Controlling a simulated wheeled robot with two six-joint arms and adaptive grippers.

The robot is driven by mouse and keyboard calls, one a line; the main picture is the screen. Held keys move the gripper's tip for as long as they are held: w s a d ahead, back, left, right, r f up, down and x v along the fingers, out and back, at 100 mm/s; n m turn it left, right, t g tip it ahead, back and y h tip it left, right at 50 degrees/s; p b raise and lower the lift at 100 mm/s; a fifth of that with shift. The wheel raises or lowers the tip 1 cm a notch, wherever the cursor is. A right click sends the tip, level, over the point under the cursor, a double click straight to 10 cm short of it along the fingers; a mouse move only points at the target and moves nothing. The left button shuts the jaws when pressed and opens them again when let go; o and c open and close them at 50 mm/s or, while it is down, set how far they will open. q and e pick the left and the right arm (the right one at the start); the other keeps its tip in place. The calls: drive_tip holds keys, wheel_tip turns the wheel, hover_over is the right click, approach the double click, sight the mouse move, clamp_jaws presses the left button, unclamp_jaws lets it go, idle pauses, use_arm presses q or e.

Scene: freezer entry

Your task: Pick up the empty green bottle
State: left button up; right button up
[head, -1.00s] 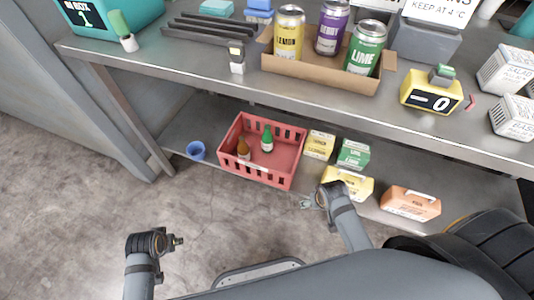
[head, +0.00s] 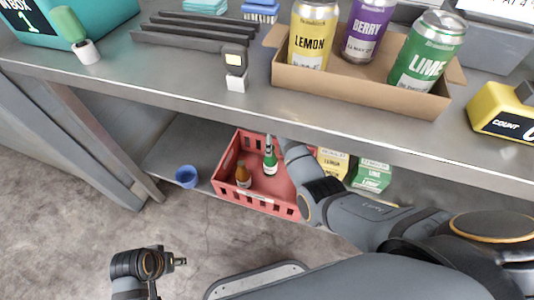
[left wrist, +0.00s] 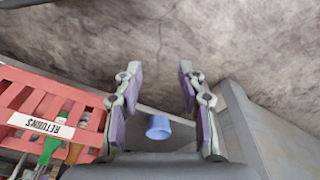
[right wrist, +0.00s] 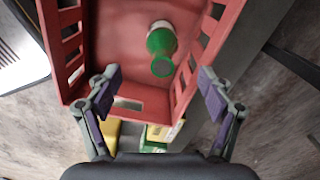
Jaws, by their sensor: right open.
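The green bottle (head: 270,160) stands in the red crate (head: 268,204) on the lower shelf, beside a brown bottle (head: 243,174). The right wrist view shows the green bottle (right wrist: 161,48) inside the crate, just beyond my right gripper (right wrist: 158,76). That gripper is open and empty, its fingers spread to either side of the bottle in the picture, apart from it. In the head view my right arm reaches under the upper shelf at the crate's right side. My left gripper (left wrist: 160,70) is open and empty, away from the crate over the floor.
A blue cup (head: 187,177) stands left of the crate. Yellow and green cartons (head: 372,176) stand to its right. The metal counter (head: 190,88) overhangs the lower shelf and carries a cardboard tray (head: 350,92) of cans. The floor at left is clear.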

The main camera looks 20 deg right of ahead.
sight(270, 161)
drive_tip(key=shift+s+f, duration=0.15)
drive_tip(key=shift+f, duration=0.25)
wheel_tip(270, 161, down, 4)
drive_tip(key=shift+f+b, duration=0.1)
drive_tip(key=shift+b, duration=1)
drive_tip(key=shift+f, duration=0.2)
drive_tip(key=f+b, duration=0.2)
drive_tip(key=f, duration=0.1)
drive_tip(key=f+b, duration=0.1)
drive_tip(key=f, duration=0.1)
drive_tip(key=shift+w+d, duration=0.2)
drive_tip(key=shift+w, duration=0.05)
drive_tip(key=shift+f, duration=0.1)
use_arm(q)
wheel_tip(270, 161, down, 6)
drive_tip(key=w+d+t+h, duration=0.1)
drive_tip(key=d+t, duration=0.1)
drive_tip(key=t, duration=0.1)
drive_tip(key=shift+r, duration=0.15)
drive_tip(key=shift+w, duration=0.1)
use_arm(e)
drive_tip(key=c, duration=1.2)
drive_tip(key=shift+r, duration=0.2)
